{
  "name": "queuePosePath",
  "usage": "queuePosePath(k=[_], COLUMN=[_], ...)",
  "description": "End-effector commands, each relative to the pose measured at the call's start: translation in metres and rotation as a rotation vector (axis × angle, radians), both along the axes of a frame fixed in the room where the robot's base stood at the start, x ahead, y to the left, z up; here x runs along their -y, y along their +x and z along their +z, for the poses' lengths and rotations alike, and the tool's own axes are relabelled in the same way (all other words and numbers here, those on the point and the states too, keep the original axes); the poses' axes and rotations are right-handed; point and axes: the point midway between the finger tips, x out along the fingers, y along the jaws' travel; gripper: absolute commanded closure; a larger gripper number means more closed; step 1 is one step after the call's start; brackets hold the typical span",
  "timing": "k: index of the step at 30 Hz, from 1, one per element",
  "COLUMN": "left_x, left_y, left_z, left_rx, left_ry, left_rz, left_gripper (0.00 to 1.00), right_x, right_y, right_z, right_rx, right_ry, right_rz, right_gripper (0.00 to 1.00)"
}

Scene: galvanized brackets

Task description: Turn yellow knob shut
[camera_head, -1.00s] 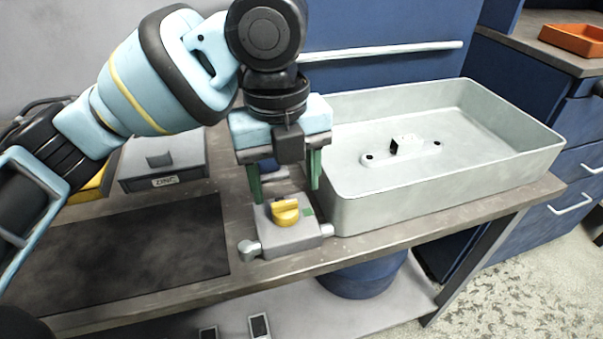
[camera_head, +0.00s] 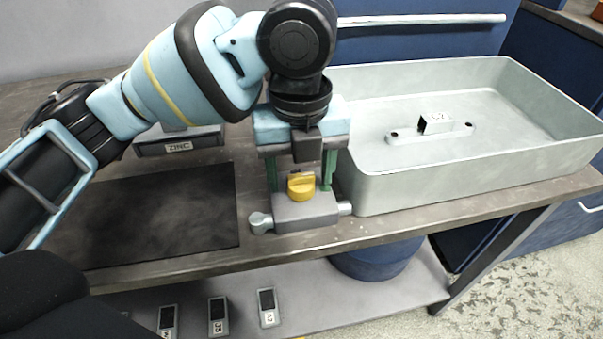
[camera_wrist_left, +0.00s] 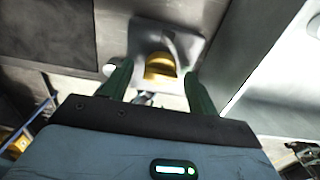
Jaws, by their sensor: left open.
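The yellow knob (camera_head: 301,187) sits on top of a grey valve block (camera_head: 305,209) with a round pipe end on each side, at the front of the bench. My left gripper (camera_head: 300,190) points down over the block, open, with one green finger on each side of the knob. In the left wrist view the knob (camera_wrist_left: 160,68) shows between and just beyond the fingertips (camera_wrist_left: 158,72). I cannot tell whether either finger touches it. My right gripper is not in view.
A large pale grey tray (camera_head: 480,165) stands close to the right of the block, with a small fitting inside. A dark mat (camera_head: 150,220) lies on the left, with a box marked ZINC (camera_head: 180,145) behind it. Small labelled devices (camera_head: 218,315) lie on the lower shelf.

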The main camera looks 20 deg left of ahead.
Motion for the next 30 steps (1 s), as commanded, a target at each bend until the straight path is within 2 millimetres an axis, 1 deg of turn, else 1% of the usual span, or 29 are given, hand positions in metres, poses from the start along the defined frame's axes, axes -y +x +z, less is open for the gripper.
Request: queuePosePath(k=[3, 11, 14, 21, 22, 26, 30], left_x=[0.0001, 0.0001, 0.0, -0.0001, -0.0001, -0.0002, -0.0003], left_y=[0.0, 0.0, 0.0, 0.0, 0.0, -0.0001, -0.0005], left_z=[-0.0058, -0.0065, -0.0065, -0.0065, -0.0064, -0.0059, -0.0045], left_rx=[0.002, 0.002, 0.001, 0.001, 0.001, 0.001, 0.0], left_ry=[-0.001, -0.001, 0.0, 0.0, 0.0, 0.0, 0.0], left_rz=[0.0, 0.0, 0.0, 0.0, 0.0, 0.003, 0.016], left_gripper=[0.41, 0.41, 0.53, 0.84, 0.85, 0.85, 0.86], right_x=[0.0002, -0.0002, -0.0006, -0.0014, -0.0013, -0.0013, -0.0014], right_y=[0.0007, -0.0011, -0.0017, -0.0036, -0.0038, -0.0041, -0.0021], right_z=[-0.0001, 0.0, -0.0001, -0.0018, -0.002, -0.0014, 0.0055], right_rx=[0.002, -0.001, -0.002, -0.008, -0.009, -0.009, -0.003], right_ry=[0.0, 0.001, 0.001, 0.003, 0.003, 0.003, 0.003], right_rz=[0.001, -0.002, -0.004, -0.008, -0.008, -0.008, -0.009], right_gripper=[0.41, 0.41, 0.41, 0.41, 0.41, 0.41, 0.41])
